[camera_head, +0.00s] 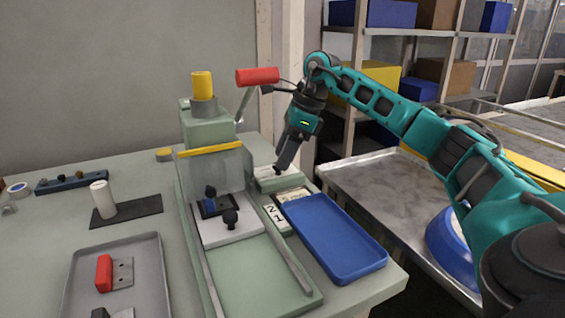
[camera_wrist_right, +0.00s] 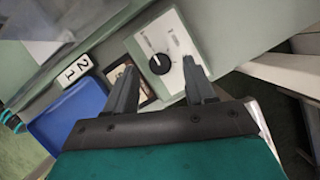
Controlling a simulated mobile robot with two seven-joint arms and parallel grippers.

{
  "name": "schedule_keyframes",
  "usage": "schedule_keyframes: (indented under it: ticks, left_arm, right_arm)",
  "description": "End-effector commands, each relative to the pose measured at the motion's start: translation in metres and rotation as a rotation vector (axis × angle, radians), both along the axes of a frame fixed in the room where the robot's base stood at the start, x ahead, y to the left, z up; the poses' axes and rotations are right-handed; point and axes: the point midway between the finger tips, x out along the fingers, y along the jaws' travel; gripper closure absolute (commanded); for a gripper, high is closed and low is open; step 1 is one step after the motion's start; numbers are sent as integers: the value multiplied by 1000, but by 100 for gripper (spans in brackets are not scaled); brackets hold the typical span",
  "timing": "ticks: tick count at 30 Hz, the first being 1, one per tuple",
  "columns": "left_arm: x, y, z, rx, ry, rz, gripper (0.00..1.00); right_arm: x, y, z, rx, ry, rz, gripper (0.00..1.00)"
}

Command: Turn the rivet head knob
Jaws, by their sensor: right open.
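The knob (camera_wrist_right: 158,63) is small, round and black with a pale pointer line, on a white dial panel (camera_wrist_right: 174,40) with markings, in the right wrist view. In the head view the panel (camera_head: 265,171) sits on a green box beside the press, and the gripper partly covers it. My right gripper (camera_wrist_right: 160,72) is open and empty. Its two fingers straddle the knob in the wrist picture, with the panel in front of them; I cannot tell the exact gap. In the head view the right gripper (camera_head: 283,165) points down at the panel. My left gripper is not in view.
The green press (camera_head: 207,130) with a red-handled lever (camera_head: 258,76) and clear guard (camera_head: 215,172) stands left of the gripper. A blue tray (camera_head: 333,238) and number cards (camera_head: 276,217) lie in front. A grey tray (camera_head: 148,262) holds a red-handled part (camera_head: 104,273).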

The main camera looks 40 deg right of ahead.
Motion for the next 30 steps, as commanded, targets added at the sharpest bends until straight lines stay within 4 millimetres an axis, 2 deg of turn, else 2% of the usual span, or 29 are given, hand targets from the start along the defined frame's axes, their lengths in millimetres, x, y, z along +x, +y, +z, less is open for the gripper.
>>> schedule_keyframes:
  ticks: [4, 14, 30]
  left_arm:
    - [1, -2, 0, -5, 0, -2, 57]
    - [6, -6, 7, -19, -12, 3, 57]
    - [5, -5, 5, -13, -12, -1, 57]
  right_arm:
    - [3, 4, -11, 0, 0, 1, 45]
    - [3, 4, -13, 0, 0, 0, 46]
    - [3, 4, -12, 0, 0, 0, 98]
